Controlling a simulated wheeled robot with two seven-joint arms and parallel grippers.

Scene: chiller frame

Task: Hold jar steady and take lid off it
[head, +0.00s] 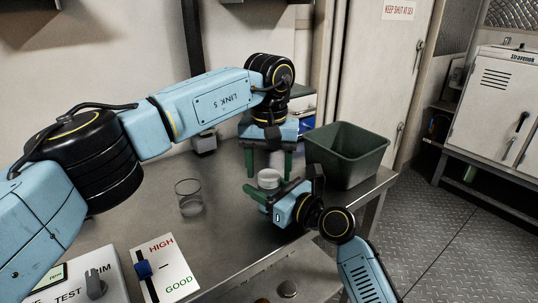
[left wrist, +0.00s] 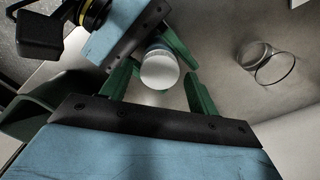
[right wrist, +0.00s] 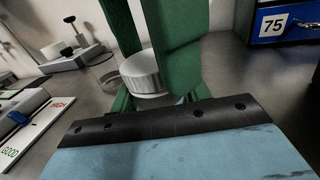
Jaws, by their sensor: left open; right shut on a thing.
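The jar's pale, ribbed lid (head: 268,178) shows in the head view between my two grippers. It also shows in the left wrist view (left wrist: 160,68) and the right wrist view (right wrist: 142,72). The jar body is mostly hidden by lid and fingers. My right gripper (head: 271,192) is shut on the jar from the side, below the lid; the jar looks upright on the bench. My left gripper (head: 268,168) points down above the jar. Its green fingers (left wrist: 160,88) are open, one on each side of the lid, with gaps visible.
A clear empty glass (head: 188,198) stands left of the jar. A green bin (head: 345,158) stands close on the right. A HIGH/GOOD slider panel (head: 160,268) and a test box (head: 85,280) are at front left. The metal bench is clear between them.

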